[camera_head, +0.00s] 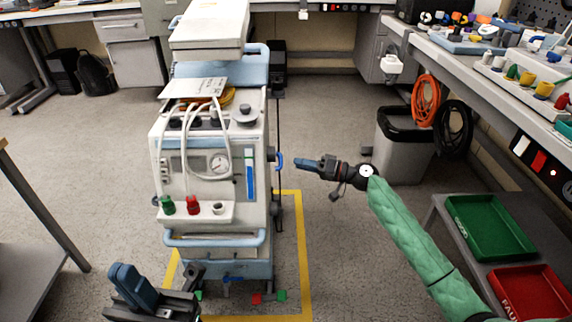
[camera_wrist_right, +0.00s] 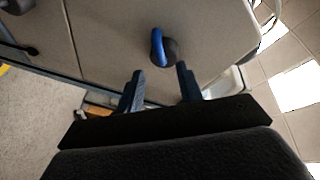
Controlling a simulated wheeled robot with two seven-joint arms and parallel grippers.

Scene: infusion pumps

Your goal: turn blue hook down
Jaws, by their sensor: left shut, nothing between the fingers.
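The blue hook (camera_head: 279,161) is a small curved piece on the right side of the white and light-blue pump machine (camera_head: 247,140). In the right wrist view the blue hook (camera_wrist_right: 157,47) stands on a dark round base on the grey side panel, just beyond the fingertips. My right gripper (camera_head: 298,163) is right of the hook, pointing at it. In the right wrist view my right gripper (camera_wrist_right: 159,80) has its fingers apart, with nothing between them. My left gripper (camera_head: 122,272) is shut and empty at the lower left, in front of the machine.
A cart with a green tray (camera_head: 490,228) and a red tray (camera_head: 530,292) is at the lower right. Yellow floor tape (camera_head: 303,240) borders the machine. Floor right of it is open.

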